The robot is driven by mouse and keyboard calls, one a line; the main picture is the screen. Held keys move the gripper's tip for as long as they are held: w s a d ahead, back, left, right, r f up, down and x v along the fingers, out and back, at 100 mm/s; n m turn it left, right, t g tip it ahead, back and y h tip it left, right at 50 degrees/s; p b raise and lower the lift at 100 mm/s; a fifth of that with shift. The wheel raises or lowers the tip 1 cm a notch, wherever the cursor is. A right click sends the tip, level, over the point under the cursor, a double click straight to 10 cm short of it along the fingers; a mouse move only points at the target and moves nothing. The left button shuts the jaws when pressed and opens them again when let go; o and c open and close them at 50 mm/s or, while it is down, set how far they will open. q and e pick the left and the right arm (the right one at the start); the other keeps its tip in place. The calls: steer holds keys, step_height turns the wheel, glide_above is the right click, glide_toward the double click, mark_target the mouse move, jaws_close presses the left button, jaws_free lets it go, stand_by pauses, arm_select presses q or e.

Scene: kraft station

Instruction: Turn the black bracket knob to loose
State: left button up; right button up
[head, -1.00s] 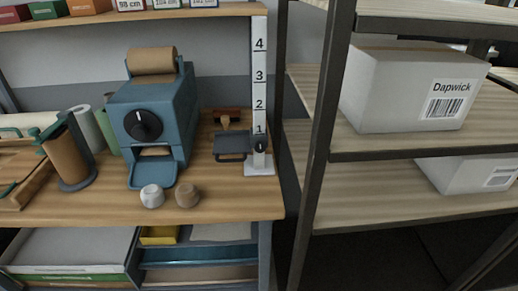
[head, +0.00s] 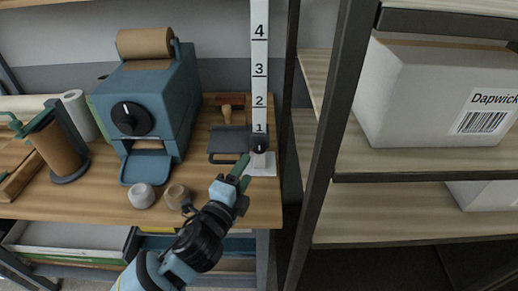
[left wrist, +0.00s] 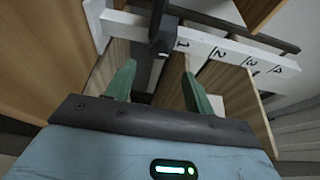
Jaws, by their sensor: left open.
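The black bracket knob (head: 259,143) sits low on the white upright post (head: 259,80), just under the number 1. A dark flat bracket (head: 227,143) stands out to its left. The knob also shows in the left wrist view (left wrist: 161,46), dark against the white post (left wrist: 225,45). My left gripper (head: 243,166) is open, with green fingers pointing up towards the knob from just below and left of it. In the left wrist view the open fingers (left wrist: 158,72) have the knob beyond their tips, roughly between them. I cannot read the knob's setting. My right gripper is not in view.
A blue machine (head: 155,95) with its own black dial (head: 132,119) stands left of the post. A dark shelf frame (head: 335,120) with white boxes (head: 430,95) stands right.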

mark_target(258, 150)
arm_select(q)
steer(key=x, duration=0.7)
steer(key=shift+w+d, duration=0.15)
steer(key=shift+w, duration=0.15)
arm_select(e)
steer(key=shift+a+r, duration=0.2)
